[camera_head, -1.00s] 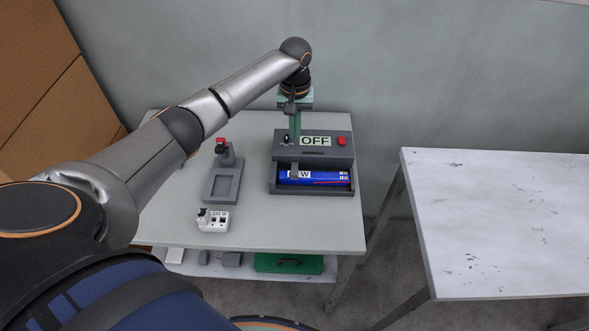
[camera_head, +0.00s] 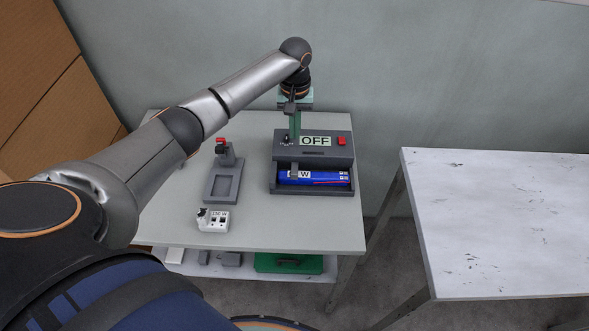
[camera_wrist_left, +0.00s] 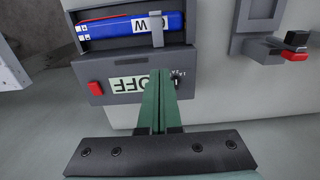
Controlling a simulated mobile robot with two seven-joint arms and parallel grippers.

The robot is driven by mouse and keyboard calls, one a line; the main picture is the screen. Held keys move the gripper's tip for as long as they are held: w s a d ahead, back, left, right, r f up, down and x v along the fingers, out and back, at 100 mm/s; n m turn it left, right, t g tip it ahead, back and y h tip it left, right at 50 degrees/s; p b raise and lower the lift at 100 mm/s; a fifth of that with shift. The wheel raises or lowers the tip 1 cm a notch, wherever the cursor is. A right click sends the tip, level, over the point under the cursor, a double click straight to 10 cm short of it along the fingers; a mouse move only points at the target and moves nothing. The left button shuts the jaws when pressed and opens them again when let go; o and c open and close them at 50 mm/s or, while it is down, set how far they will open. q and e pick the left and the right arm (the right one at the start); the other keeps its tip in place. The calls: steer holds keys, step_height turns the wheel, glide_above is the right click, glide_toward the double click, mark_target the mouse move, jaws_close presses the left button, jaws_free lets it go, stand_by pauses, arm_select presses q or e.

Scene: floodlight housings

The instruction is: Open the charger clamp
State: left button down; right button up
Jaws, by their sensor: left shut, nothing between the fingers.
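The charger (camera_head: 343,151) is a dark grey box at the back right of the near table, with an "OFF" label and a red button. A blue battery (camera_head: 325,180) lies in its front bay. The clamp (camera_head: 295,172), a small grey bar, crosses over the battery near its left end; it also shows in the left wrist view (camera_wrist_left: 157,38). My left gripper (camera_wrist_left: 161,72) is shut and empty, its green fingertips over the charger face, between the "OFF" label and a small dark knob (camera_wrist_left: 177,74). Whether the fingers touch the charger I cannot tell. My right gripper is out of view.
A grey fixture (camera_head: 222,186) with a red-topped clamp stands left of the charger. A small white block (camera_head: 213,220) sits in front of it. A green case (camera_head: 289,263) is on the lower shelf. A bare second table (camera_head: 500,220) stands right, across a gap.

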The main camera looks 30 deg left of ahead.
arm_select(q)
step_height(320, 180, up, 7)
stand_by(0.8)
stand_by(0.5)
steer(key=s+d+f+m, duration=0.2)
steer(key=s+d+f, duration=0.2)
steer(key=f, duration=0.1)
steer(key=s+d+f+m+t, duration=0.1)
steer(key=s+d+f+m, duration=0.1)
steer(key=s+d+f, duration=0.3)
steer(key=s+d+f+m+h, duration=0.1)
steer(key=s+d+f+m, duration=0.1)
steer(key=s+d+f, duration=0.2)
steer(key=shift+s+d+f+m, duration=0.3)
steer(key=shift+d+f+m, duration=0.1)
steer(key=shift+d+f, duration=0.1)
steer(key=s+a+r+m+t, duration=0.1)
steer(key=s, duration=0.7)
steer(key=s+a+r+t, duration=0.1)
steer(key=s+r+t, duration=0.1)
steer(key=s, duration=0.7)
steer(key=w+d+f+t, duration=0.2)
steer(key=f, duration=0.3)
steer(key=w+d+f+t+h, duration=0.1)
steer(key=w+d+f+t, duration=0.1)
steer(key=f, duration=0.4)
steer(key=shift+w+d+f+t, duration=0.25)
steer(key=shift+d+t, duration=0.15)
steer(key=shift+t, duration=0.2)
